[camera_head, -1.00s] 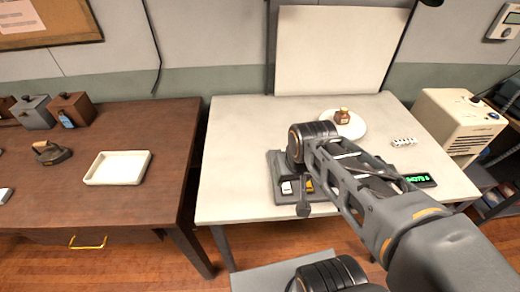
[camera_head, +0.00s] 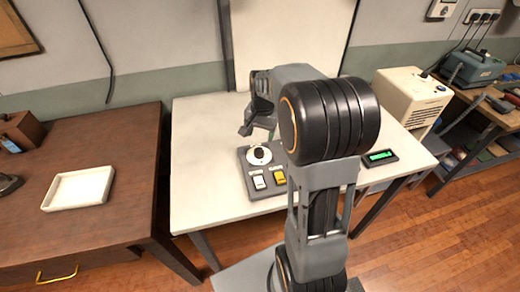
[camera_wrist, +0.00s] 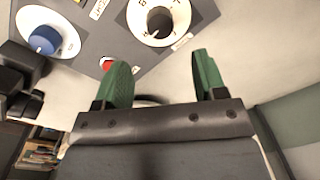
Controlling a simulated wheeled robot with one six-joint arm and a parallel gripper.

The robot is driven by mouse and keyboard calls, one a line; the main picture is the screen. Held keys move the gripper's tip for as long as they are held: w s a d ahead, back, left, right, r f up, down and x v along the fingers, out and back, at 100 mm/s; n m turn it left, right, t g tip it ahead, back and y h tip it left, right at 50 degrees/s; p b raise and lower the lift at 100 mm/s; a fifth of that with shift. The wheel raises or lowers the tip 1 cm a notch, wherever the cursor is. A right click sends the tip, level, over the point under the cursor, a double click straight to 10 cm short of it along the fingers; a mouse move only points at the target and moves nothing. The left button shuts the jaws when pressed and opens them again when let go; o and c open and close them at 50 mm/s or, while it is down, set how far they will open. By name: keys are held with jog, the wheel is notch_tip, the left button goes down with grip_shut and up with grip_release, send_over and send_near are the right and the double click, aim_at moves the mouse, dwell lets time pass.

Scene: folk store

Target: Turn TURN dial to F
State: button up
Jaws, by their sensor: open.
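A grey control panel (camera_head: 243,176) lies on the white table, with a black knob on a round white dial plate (camera_head: 258,155) at its left back. In the wrist view a black knob (camera_wrist: 159,20) sits on a white plate with small marks, at the top centre. A blue knob (camera_wrist: 43,40) on another white plate is at the top left. The labels are too blurred to read, so I cannot tell which dial is TURN. My gripper (camera_wrist: 162,80) is open, its green fingertips apart with nothing between them, close to the black knob but not around it.
A red button (camera_wrist: 106,65) is between the dials. A green-lit display (camera_head: 380,157) is at the table's right. My arm hides the panel's right part.

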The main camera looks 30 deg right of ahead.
aim_at(260, 150)
notch_tip(260, 150, down, 8)
jog(key=shift+w+a+f, duration=0.1)
jog(key=shift+a+f, duration=0.05)
jog(key=shift+f, duration=0.1)
jog(key=shift+c, duration=0.2)
jog(key=c, duration=0.9)
